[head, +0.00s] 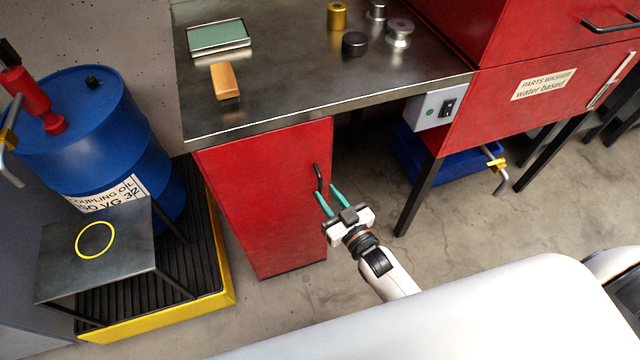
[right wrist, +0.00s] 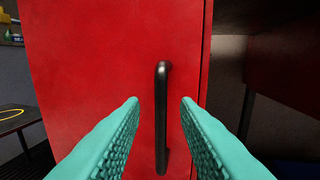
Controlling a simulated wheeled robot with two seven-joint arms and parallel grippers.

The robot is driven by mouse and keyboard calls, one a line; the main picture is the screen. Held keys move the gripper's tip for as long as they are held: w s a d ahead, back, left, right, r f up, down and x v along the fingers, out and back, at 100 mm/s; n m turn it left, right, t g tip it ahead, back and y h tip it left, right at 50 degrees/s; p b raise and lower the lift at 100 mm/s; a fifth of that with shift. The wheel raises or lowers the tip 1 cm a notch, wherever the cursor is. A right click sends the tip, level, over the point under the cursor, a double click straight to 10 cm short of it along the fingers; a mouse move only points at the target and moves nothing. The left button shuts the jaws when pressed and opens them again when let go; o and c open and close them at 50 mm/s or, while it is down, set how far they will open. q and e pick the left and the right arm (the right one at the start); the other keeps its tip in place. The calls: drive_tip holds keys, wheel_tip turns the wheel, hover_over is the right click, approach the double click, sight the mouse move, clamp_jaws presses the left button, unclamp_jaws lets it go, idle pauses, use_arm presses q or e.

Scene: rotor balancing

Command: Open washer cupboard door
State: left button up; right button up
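The red cupboard door (head: 267,200) under the metal bench is shut. Its black bar handle (head: 318,178) stands upright near the door's right edge. My right gripper (head: 331,196) is open, its teal fingers pointing at the handle. In the right wrist view the handle (right wrist: 162,115) lies between the two fingers (right wrist: 160,100), apart from both. The red door (right wrist: 105,65) fills much of that view. I cannot tell how far the fingertips reach past the handle. My left gripper is not in view.
A blue oil drum (head: 85,130) and a small metal stand (head: 125,262) are left of the cupboard, by a yellow-edged spill tray (head: 222,285). The bench top (head: 290,70) overhangs the door. The red parts washer (head: 510,95) stands right. Floor before the cupboard is free.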

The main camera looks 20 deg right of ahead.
sight(321, 187)
drive_tip(key=shift+x, duration=2.2)
drive_tip(key=shift+f, duration=0.1)
drive_tip(key=shift+c, duration=0.3)
clamp_jaws()
